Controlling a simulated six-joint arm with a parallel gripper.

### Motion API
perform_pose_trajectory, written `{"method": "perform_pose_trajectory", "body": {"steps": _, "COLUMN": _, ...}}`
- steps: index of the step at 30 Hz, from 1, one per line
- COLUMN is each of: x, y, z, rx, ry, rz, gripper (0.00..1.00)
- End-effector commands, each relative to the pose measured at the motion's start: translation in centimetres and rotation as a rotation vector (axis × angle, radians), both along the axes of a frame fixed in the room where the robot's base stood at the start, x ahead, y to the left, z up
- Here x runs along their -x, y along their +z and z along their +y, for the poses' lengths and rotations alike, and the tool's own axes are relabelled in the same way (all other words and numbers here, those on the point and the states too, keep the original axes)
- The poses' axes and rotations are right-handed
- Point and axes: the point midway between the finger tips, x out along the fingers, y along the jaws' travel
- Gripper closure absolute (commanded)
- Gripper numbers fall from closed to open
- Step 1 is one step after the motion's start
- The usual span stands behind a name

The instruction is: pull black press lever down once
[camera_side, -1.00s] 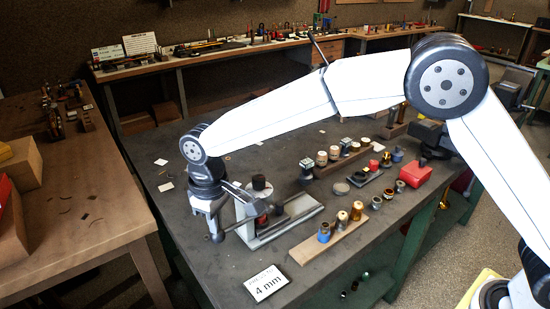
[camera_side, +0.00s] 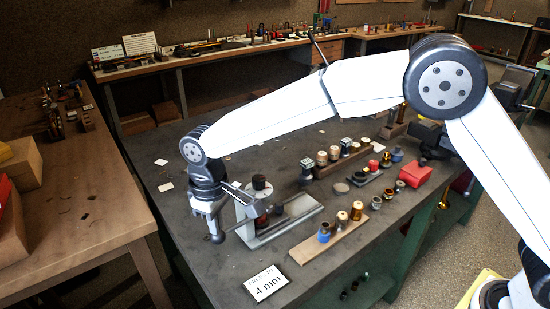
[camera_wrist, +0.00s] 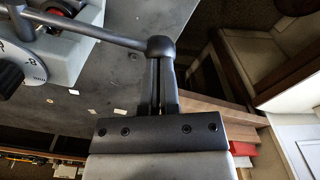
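The press (camera_side: 282,222) is a grey metal fixture near the bench's left front edge, with a round dark dial head (camera_side: 262,184). Its dark lever (camera_wrist: 100,36) ends in a round knob (camera_wrist: 161,47) in the wrist view. My gripper (camera_wrist: 161,72) has its two dark fingers nearly together, with only a thin slit between them. The fingertips are at the knob and appear to touch it; the knob hides the very tips. In the side view, my gripper (camera_side: 215,228) points down at the lever's end, left of the press. The exact contact is hidden there.
A white "4 mm" card (camera_side: 266,282) lies in front of the press. A wooden block with small parts (camera_side: 330,242), a red box (camera_side: 417,173) and several small fittings stand to the right. A wooden table (camera_side: 75,215) is on the left across a gap.

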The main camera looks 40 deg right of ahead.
Motion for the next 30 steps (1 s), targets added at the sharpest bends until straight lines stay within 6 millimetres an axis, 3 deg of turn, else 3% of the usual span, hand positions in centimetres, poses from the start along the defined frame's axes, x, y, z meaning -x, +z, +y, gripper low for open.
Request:
{"method": "perform_pose_trajectory", "body": {"steps": 7, "x": 0.1, "y": 0.0, "z": -0.1, "rx": 0.005, "ry": 0.000, "rz": 0.007, "gripper": 1.00}}
{"method": "perform_pose_trajectory", "body": {"steps": 30, "x": 0.0, "y": 3.5, "z": 0.0, "rx": 0.001, "ry": 0.000, "rz": 0.002, "gripper": 1.00}}
